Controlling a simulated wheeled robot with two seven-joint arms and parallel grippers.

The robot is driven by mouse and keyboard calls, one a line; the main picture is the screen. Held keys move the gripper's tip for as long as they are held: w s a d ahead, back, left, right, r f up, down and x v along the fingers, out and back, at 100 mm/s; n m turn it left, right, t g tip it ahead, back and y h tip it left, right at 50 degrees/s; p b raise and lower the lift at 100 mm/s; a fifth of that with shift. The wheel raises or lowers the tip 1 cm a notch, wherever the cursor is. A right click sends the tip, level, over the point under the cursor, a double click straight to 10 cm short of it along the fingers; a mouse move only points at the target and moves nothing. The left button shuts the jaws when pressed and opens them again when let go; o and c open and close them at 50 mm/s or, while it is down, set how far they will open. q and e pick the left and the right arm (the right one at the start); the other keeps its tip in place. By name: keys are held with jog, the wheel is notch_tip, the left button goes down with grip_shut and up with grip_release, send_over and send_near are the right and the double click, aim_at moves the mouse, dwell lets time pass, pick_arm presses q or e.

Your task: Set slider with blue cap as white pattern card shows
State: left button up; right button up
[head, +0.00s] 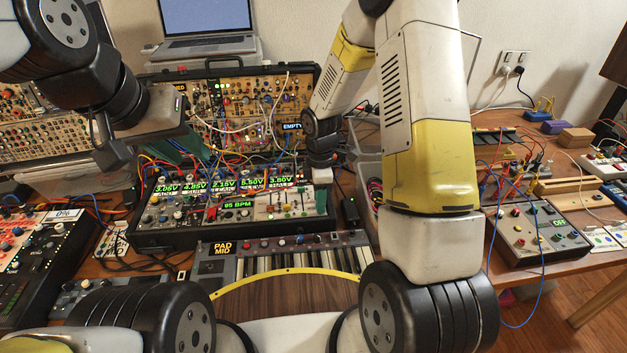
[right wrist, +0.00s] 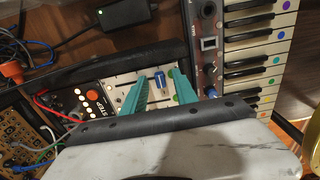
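The slider with the blue cap (right wrist: 160,79) shows in the right wrist view on a pale slider panel (right wrist: 122,77). My right gripper (right wrist: 159,95) is open, with one teal finger on each side of the blue cap and gaps on both sides. In the head view the slider panel (head: 262,208) lies below my right gripper (head: 320,172), whose fingers are mostly hidden there. My left gripper (head: 190,150) is open and empty above the left of the synth case. Small white cards (head: 600,239) lie on the right table; I cannot tell which is the pattern card.
The synth case (head: 165,238) holds knobs, patch cables and lit displays. A keyboard (head: 300,262) is in front of it. A black adapter (head: 349,211) lies to its right. A grey box with knobs (head: 525,235) stands on the right table. Loose cables hang around the case.

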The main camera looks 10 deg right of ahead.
grip_shut()
dwell(1.4)
